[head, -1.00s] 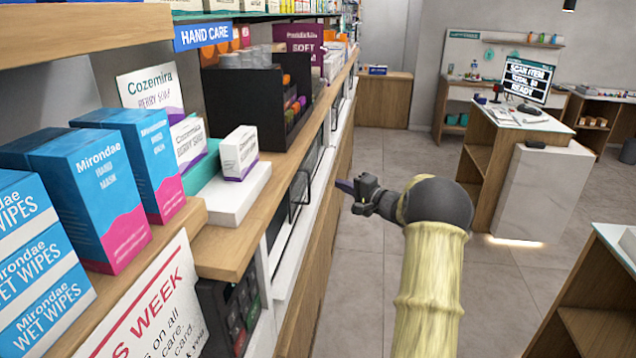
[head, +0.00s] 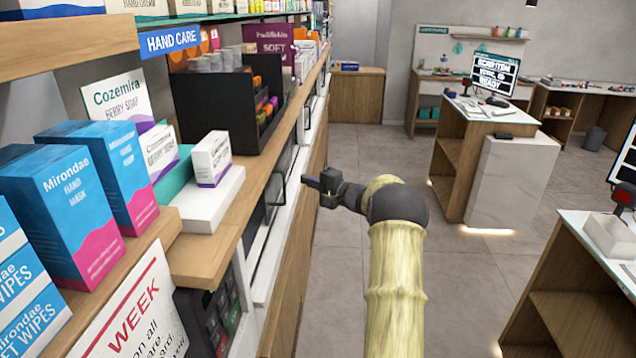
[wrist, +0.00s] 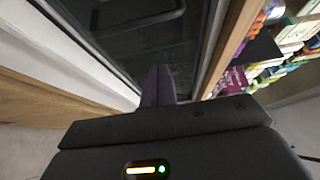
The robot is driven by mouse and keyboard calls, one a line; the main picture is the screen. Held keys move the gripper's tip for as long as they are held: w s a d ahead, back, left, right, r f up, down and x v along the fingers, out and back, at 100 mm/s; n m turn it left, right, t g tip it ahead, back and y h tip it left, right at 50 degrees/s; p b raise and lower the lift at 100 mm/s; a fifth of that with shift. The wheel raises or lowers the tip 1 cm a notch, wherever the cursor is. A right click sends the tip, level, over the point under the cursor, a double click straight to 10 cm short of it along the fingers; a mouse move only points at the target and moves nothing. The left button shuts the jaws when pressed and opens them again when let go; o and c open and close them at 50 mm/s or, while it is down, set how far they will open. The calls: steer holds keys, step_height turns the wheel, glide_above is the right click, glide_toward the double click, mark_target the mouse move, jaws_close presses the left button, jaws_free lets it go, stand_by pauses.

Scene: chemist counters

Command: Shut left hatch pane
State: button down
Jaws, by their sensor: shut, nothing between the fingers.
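The hatch is a row of dark glass panes in a white frame under the wooden shelf edge. The nearer pane (head: 258,217) has a black bar handle (head: 277,190); a second handle shows farther along. My gripper (head: 311,183) is at the right of this handle, with its dark purple fingers together and empty, pointing at the hatch front. In the wrist view the fingers (wrist: 158,87) stand before a dark glass pane (wrist: 115,40), with a bar handle (wrist: 140,17) above them. I cannot tell whether they touch the pane, or how far it is open.
Boxes of hand mask (head: 75,195) and soap, and a black organiser (head: 225,105), crowd the shelf above. A card terminal (head: 207,320) is below the near shelf. Checkout counters (head: 510,185) stand at the right. The grey floor between is clear.

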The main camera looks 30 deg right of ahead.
steer(key=a+p, duration=0.1)
steer(key=a, duration=0.1)
steer(key=w+a, duration=0.1)
steer(key=a, duration=0.1)
steer(key=shift+a+p, duration=0.35)
steer(key=shift+p, duration=0.05)
stand_by(0.4)
steer(key=shift+a, duration=0.1)
